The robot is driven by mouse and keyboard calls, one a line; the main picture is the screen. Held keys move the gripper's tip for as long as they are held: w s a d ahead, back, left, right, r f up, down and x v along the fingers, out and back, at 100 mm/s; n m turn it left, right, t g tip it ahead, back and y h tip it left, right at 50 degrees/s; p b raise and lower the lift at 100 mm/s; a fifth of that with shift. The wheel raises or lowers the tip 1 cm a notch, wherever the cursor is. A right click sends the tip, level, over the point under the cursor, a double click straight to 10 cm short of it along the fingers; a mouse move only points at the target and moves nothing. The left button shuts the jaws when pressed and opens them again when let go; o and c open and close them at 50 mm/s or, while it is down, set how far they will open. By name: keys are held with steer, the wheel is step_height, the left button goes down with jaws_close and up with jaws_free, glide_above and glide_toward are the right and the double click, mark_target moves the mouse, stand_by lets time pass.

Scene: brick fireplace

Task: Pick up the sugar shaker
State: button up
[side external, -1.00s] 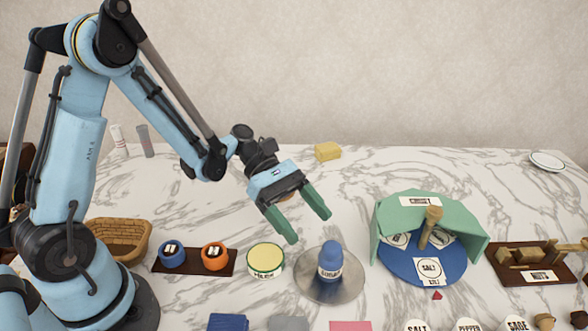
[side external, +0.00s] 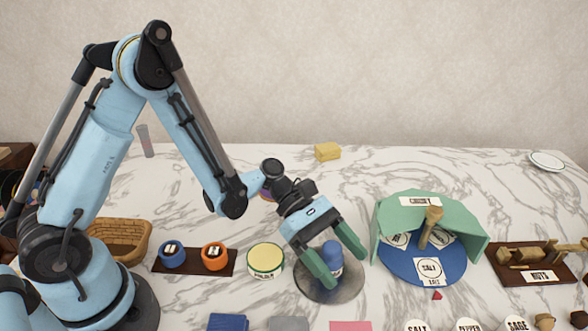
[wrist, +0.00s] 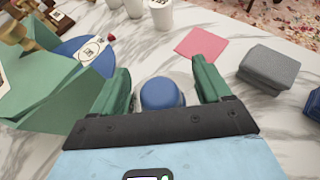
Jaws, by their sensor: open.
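The sugar shaker, a blue bottle with a rounded top (side external: 333,252), stands upright on a round metal plate (side external: 318,293) in the side view. Its label is mostly hidden behind a green finger. My gripper (side external: 346,268) is open, tilted downward, with one green finger on either side of the shaker. In the wrist view, the shaker's blue top (wrist: 161,93) shows between the two spread fingers of my gripper (wrist: 161,78). I cannot tell whether either finger touches it.
A yellow-topped tin (side external: 266,258) stands left of the plate. A green screen (side external: 400,217) over a blue round board (side external: 424,272) stands close on the right. In the wrist view, a pink square (wrist: 201,47) and a grey block (wrist: 266,67) lie beyond the gripper. The marble behind is mostly clear.

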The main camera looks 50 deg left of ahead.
steer(key=shift+c, duration=0.4)
steer(key=c, duration=1)
steer(key=shift+c, duration=0.2)
steer(key=shift+r, duration=0.2)
